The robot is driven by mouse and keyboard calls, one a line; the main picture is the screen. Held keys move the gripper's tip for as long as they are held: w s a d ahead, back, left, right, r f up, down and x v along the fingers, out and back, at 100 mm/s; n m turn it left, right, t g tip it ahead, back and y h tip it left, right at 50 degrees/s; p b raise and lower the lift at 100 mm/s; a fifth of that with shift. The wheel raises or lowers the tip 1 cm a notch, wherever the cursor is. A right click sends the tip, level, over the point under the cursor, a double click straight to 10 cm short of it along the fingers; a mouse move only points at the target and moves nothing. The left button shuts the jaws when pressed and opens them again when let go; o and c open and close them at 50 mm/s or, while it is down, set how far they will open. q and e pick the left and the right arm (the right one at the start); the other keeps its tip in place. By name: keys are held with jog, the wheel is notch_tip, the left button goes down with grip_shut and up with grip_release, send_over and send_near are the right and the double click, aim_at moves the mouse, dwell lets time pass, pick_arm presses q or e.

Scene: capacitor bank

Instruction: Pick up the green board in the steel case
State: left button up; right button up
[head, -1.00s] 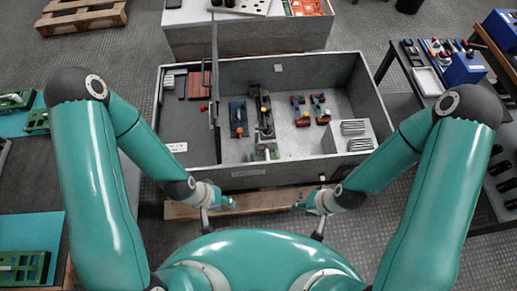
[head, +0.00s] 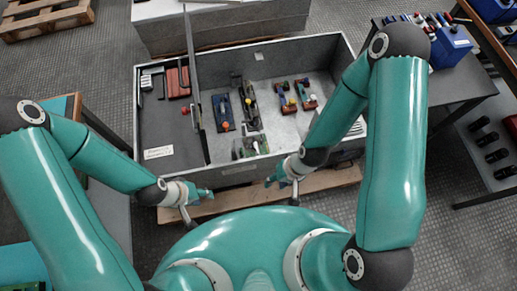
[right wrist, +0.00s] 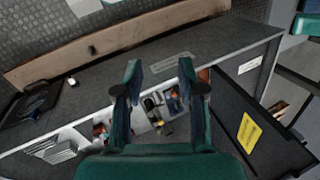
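The steel case (head: 343,70) is an open grey box in front of me with a divider panel on its left. The green board (head: 252,146) is small and lies low inside the case, near the front wall, which partly hides it. I cannot clearly make it out in the right wrist view. My right gripper (head: 273,180) is outside the case, close to its front wall; the right wrist view shows its two fingers (right wrist: 161,85) apart with nothing held. My left gripper (head: 208,193) is also outside the front wall, further left; its fingers are too small to read.
A wooden plank (head: 325,182) lies along the front of the case. Dark and red parts (head: 222,112) stand inside, and a red part (head: 177,82) is in the left compartment. A table with a blue box (head: 450,43) is on the right.

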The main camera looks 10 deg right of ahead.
jog(key=w+f+g+b, duration=0.2)
jog(key=w+f+b, duration=0.4)
jog(key=w+f, duration=0.15)
jog(key=n+t+h+b, duration=0.2)
jog(key=h+b, duration=0.2)
jog(key=b, duration=2.5)
send_over(256, 147)
jog(key=f, duration=2.8)
jog(key=shift+s+d+f, duration=0.1)
jog(key=shift+d, duration=0.3)
jog(key=f, duration=0.1)
jog(key=f+b, duration=0.1)
jog(key=f, duration=0.2)
jog(key=shift+a+f+b, duration=0.1)
jog(key=shift+a+b, duration=0.2)
jog(key=shift+b, duration=0.1)
jog(key=shift+f, duration=0.45)
